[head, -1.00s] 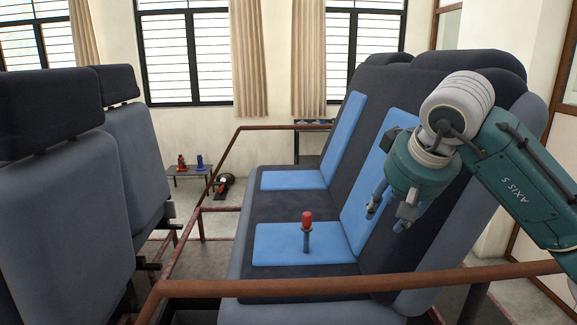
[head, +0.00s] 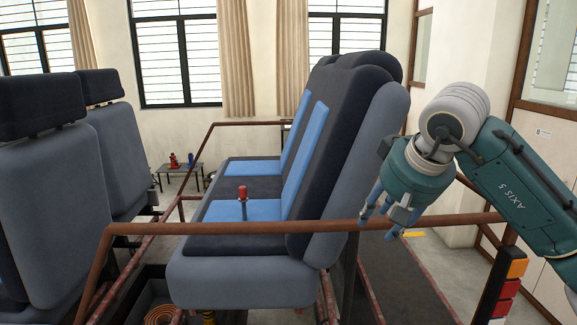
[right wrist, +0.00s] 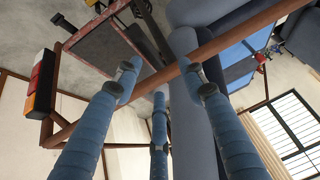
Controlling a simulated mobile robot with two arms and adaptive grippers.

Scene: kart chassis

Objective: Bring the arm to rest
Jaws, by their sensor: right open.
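My right gripper (head: 388,214) hangs at the right of the head view, at the end of my green and grey arm. Its blue fingers are spread and empty, pointing down and left. It shows close to the brown frame rail, beside the back of the bench seat; whether it touches the rail I cannot tell. In the right wrist view the gripper's fingers (right wrist: 160,88) stand apart with nothing between them. My left gripper is in neither view.
A red-topped tool (head: 243,194) stands upright on the bench seat's blue panel (head: 215,211). The rusty rail (head: 270,228) crosses in front. Tail lights (head: 507,288) stand at lower right. A small table (head: 180,168) stands far back. Grey seats (head: 55,190) are at left.

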